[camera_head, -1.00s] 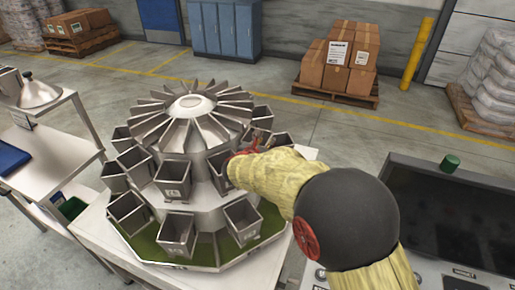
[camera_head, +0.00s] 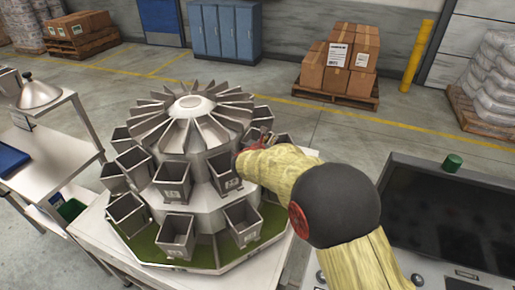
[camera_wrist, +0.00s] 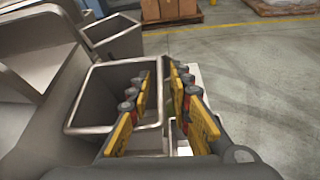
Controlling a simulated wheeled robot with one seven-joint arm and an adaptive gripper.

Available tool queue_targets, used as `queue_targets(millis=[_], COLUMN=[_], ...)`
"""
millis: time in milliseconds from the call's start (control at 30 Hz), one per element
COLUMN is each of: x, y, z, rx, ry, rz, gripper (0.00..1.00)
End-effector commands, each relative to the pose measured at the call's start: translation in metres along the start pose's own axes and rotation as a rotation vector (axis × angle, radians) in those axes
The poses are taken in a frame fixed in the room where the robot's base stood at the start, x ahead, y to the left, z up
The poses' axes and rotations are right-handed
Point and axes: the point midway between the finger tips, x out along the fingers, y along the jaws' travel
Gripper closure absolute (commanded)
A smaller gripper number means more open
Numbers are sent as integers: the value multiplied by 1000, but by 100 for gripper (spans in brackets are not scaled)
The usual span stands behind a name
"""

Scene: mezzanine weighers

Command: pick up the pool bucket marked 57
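Several grey metal pool buckets ring the multihead weigher (camera_head: 190,105), upper and lower. Their small labels are too small to read, so I cannot tell which is marked 57. One bucket (camera_head: 224,172) faces the head camera just left of my gripper (camera_head: 254,142), at the weigher's right side. In the wrist view an open-topped bucket (camera_wrist: 92,95) fills the middle left. My gripper (camera_wrist: 166,85) shows there with its yellow and red fingers apart at that bucket's right side. The left finger overlaps the bucket's opening; I cannot tell whether either finger touches it.
Another bucket (camera_wrist: 118,42) stands just beyond in the wrist view. A control console (camera_head: 445,215) with a dark screen and green knob stands right of my arm. A steel bench (camera_head: 45,160) stands at left. Stacked cartons (camera_head: 340,60) lie far behind, with open floor between.

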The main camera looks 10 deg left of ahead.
Motion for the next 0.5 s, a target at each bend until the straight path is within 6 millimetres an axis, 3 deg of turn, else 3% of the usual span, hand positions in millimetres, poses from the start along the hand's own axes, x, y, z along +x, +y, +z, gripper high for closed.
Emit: queue_targets(millis=[300,500], x=[0,0], y=[0,0], z=[0,0], rx=[0,0], ry=[0,0], rz=[0,0], gripper=[100,100])
